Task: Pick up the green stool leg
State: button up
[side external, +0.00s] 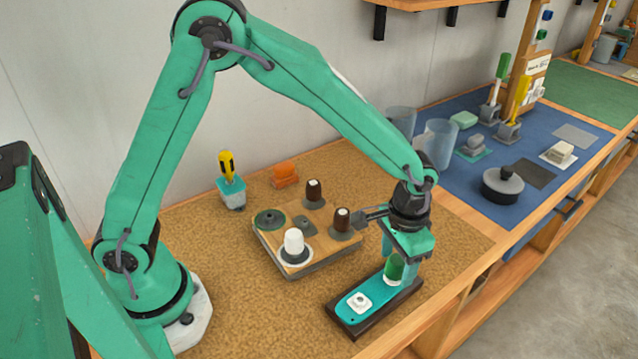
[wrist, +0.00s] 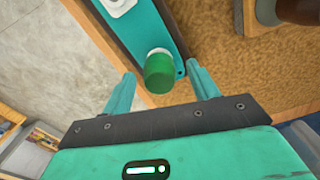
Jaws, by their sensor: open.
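The green stool leg (side external: 394,268) stands upright at the far right end of a narrow teal-topped tray (side external: 379,290). It has a green upper part and a pale lower part. My gripper (side external: 400,262) is above and around it, pointing down, with a finger on each side. In the wrist view the leg (wrist: 159,72) lies between the two spread fingertips of my gripper (wrist: 160,84). Gaps show on both sides, so the fingers do not appear to touch it. The leg's base is partly hidden by its own top in the wrist view.
A white square piece (side external: 358,302) sits on the tray's near end. A yellow-handled tool (side external: 227,166) stands behind. The bench's front edge (side external: 440,312) is close.

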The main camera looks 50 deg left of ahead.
aim_at(398, 260)
jog(key=shift+f, duration=0.15)
dwell(0.3)
jog(key=c, duration=1.1)
jog(key=shift+r, duration=0.65)
notch_tip(398, 260, up, 3)
jog(key=shift+s+d+r, duration=0.1)
jog(key=shift+s+d, duration=0.05)
jog(key=s+d+r, duration=0.2)
jog(key=s, duration=0.1)
jog(key=s+d+r, duration=0.2)
jog(key=s, duration=0.1)
jog(key=s+d+r, duration=0.2)
jog(key=s, duration=0.1)
jog(key=shift+s+r, duration=0.25)
jog(key=shift+s, duration=0.05)
